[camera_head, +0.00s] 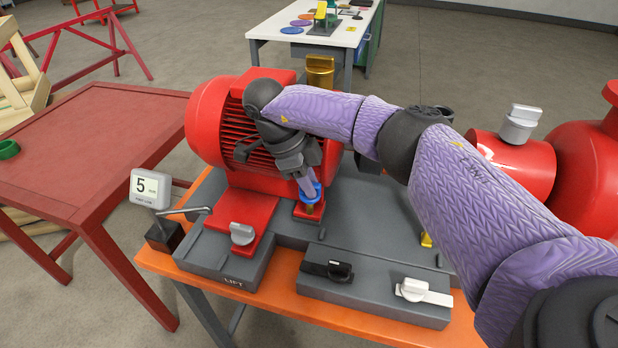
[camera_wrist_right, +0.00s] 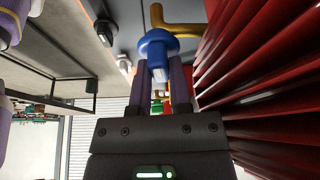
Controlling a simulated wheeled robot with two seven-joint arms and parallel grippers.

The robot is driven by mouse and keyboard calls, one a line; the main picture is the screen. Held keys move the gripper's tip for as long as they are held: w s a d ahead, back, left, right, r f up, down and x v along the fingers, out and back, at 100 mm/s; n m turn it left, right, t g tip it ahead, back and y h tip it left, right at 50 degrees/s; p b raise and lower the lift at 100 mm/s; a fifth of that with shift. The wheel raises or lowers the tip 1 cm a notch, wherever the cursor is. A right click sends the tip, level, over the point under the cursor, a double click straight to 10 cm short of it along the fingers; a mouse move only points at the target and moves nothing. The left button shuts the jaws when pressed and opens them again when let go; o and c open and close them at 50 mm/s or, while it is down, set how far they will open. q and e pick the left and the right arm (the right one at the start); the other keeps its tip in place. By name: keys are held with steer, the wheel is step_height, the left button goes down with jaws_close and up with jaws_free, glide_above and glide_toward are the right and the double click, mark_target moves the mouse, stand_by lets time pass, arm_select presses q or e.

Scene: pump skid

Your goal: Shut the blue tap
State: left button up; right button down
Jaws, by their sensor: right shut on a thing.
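The blue tap (camera_head: 309,193) stands on a brass stem on a small red block, in front of the red motor (camera_head: 222,115). My right gripper (camera_head: 309,187) reaches down to it from above and is shut on it. In the right wrist view the blue tap (camera_wrist_right: 157,45) sits between the two fingers of my right gripper (camera_wrist_right: 152,75). A brass pipe (camera_wrist_right: 178,29) shows beyond the tap there. The fingers and wrist hide part of the tap in the head view. My left gripper is not in view.
Below the tap, the grey base on the orange bench (camera_head: 160,262) carries a grey knob (camera_head: 242,233), a black knob (camera_head: 339,271) and a white knob (camera_head: 413,289). A display reading 5 (camera_head: 150,188) stands at the left. The red motor's fins (camera_wrist_right: 262,70) are close beside my right gripper.

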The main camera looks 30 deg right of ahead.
stand_by(0.5)
steer(key=c, duration=0.6)
jaws_free()
steer(key=shift+o, duration=0.2)
